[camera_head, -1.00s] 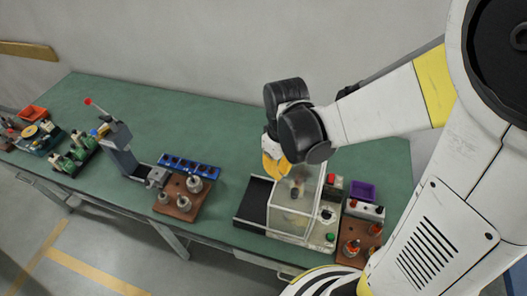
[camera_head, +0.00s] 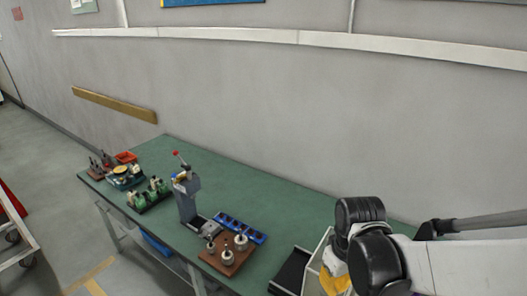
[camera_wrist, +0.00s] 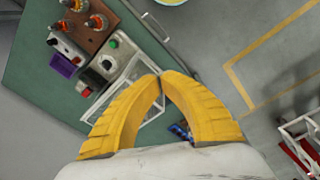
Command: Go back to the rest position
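My gripper (camera_wrist: 160,82) shows in the wrist view as two yellow fingers with their tips together and nothing visible between them. Below it in that view are the green bench top (camera_wrist: 35,75) and the bench's front edge. In the head view my arm reaches in from the right, and the gripper is mostly hidden, with a bit of yellow finger (camera_head: 335,283) at the bottom edge. It appears above the clear-sided machine box (camera_head: 318,262) on the bench.
A blue tray (camera_head: 240,229), a brown board with metal parts (camera_head: 228,259) and a grey press (camera_head: 187,200) stand left of my arm. In the wrist view a purple bin (camera_wrist: 62,65) and a brown block with orange-topped parts (camera_wrist: 85,25) show. Floor (camera_wrist: 215,40) lies right of the bench.

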